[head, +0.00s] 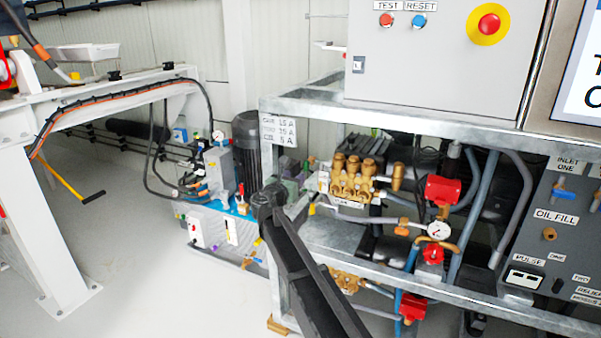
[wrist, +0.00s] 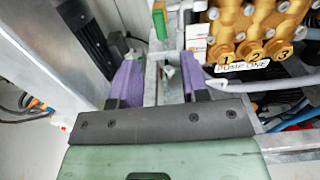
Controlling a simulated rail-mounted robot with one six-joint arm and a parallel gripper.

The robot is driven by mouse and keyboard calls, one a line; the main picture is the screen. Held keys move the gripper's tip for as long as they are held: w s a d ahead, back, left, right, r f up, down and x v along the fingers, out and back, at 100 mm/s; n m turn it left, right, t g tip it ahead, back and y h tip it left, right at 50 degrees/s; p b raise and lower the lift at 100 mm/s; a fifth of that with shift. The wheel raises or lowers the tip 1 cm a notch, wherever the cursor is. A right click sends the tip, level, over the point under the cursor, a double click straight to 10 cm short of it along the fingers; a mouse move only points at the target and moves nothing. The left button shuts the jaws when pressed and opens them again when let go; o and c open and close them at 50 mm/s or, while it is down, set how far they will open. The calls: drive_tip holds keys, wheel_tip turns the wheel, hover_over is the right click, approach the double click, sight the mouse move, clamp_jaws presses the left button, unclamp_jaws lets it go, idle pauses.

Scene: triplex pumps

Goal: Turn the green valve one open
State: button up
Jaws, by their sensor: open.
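A small green handle (wrist: 160,25), likely the green valve one, stands upright at the top of the wrist view, left of the brass pump labelled "PUMP ONE" (wrist: 245,35). My gripper (wrist: 161,62) has two purple-padded fingers spread wide apart. Nothing is held between them; a grey frame post shows in the gap. The green handle lies beyond the fingertips, roughly in line with the gap, apparently untouched. In the head view my gripper (head: 304,196) is at the left end of the pump frame, left of the brass pump (head: 352,180). I cannot make out the green handle surely there.
The galvanised frame (head: 345,250) surrounds the pump closely, with hoses and a pressure gauge (head: 438,231) to the right. A grey control box (head: 430,60) sits above. A blue-and-white hydraulic unit (head: 215,225) stands behind to the left. Open floor lies at the left.

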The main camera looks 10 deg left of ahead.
drive_tip(key=shift+s+a, duration=0.15)
drive_tip(key=shift+s, duration=0.2)
